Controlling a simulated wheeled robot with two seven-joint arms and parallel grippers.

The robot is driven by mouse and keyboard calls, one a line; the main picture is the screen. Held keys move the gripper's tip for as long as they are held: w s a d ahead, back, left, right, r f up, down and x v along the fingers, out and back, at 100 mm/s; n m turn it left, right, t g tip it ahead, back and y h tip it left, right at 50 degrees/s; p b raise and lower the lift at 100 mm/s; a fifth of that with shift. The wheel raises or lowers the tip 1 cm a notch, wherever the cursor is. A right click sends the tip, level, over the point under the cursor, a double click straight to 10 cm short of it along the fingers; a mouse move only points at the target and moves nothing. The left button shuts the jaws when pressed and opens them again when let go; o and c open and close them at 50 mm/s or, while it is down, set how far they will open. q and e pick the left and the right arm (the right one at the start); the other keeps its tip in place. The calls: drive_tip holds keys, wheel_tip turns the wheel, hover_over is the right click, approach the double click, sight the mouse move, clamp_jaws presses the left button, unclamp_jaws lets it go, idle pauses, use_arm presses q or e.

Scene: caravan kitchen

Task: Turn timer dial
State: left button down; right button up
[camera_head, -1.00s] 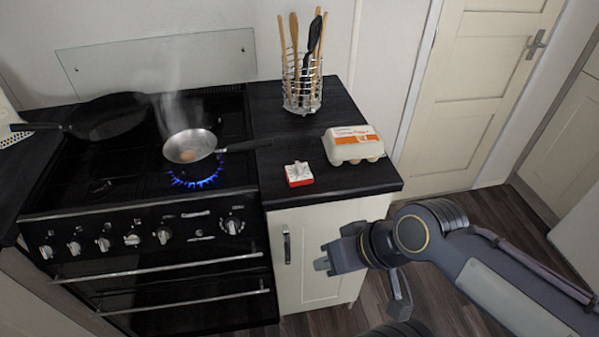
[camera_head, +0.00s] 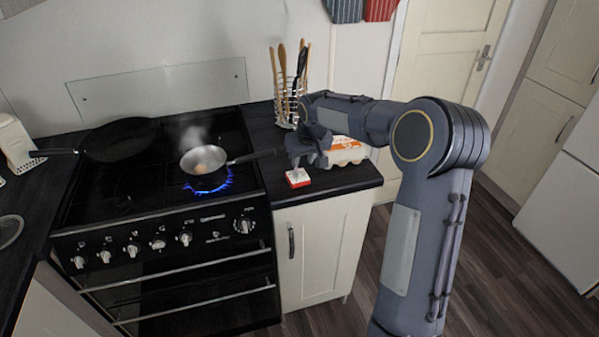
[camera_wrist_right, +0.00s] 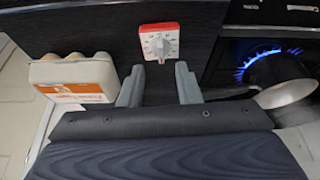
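The timer (camera_head: 297,178) is a small red-and-white block with a pale dial on top, on the black counter right of the stove. In the right wrist view the timer (camera_wrist_right: 159,42) lies just beyond the fingertips, roughly centred between them, with its dial facing the camera. My right gripper (camera_head: 296,160) hangs over the counter close above and behind the timer. In the wrist view its two grey fingers (camera_wrist_right: 158,86) are spread apart with nothing between them. My left gripper does not show in any view.
An egg box (camera_head: 345,150) stands close beside my right gripper. A utensil rack (camera_head: 288,108) is behind it. A small pan (camera_head: 205,165) with an egg steams over a lit blue flame; its handle points toward the timer. A larger black pan (camera_head: 120,140) sits on the left.

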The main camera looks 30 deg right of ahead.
sight(299, 173)
drive_tip(key=p+x, duration=0.1)
drive_tip(key=x, duration=0.6)
drive_tip(key=shift+c, duration=0.4)
clamp_jaws()
